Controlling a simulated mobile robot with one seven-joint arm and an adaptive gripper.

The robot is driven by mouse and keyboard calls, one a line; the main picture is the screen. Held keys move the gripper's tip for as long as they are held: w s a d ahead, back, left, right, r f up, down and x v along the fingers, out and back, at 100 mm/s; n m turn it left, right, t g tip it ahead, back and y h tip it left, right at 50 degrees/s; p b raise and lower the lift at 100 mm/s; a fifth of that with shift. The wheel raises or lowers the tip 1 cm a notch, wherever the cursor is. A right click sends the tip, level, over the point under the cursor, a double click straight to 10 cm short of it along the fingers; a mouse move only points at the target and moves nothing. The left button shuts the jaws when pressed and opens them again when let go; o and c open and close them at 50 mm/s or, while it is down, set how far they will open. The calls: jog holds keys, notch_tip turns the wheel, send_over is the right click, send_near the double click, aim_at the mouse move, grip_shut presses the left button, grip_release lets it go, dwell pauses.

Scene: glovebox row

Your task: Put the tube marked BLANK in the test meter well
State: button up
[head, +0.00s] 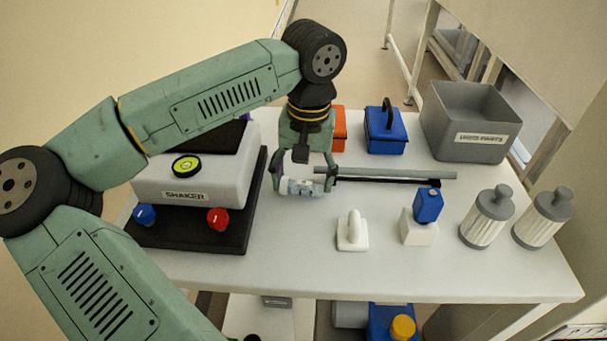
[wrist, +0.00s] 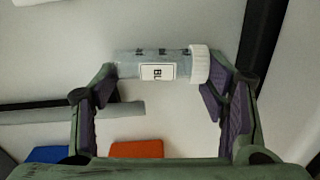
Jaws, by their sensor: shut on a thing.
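I cannot tell whether the tube touches the table. I cannot make out a test meter or its well.
A shaker (head: 195,170) stands at left on a black base. A grey rod (head: 400,173) lies just right of my gripper. Blue (head: 386,140) and orange boxes and a grey bin (head: 470,110) stand behind. White blocks (head: 352,232) and two canisters (head: 487,217) stand in front right.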

jog(key=shift+f, duration=0.2)
jog(key=o, duration=1.3)
jog(key=shift+r, duration=0.2)
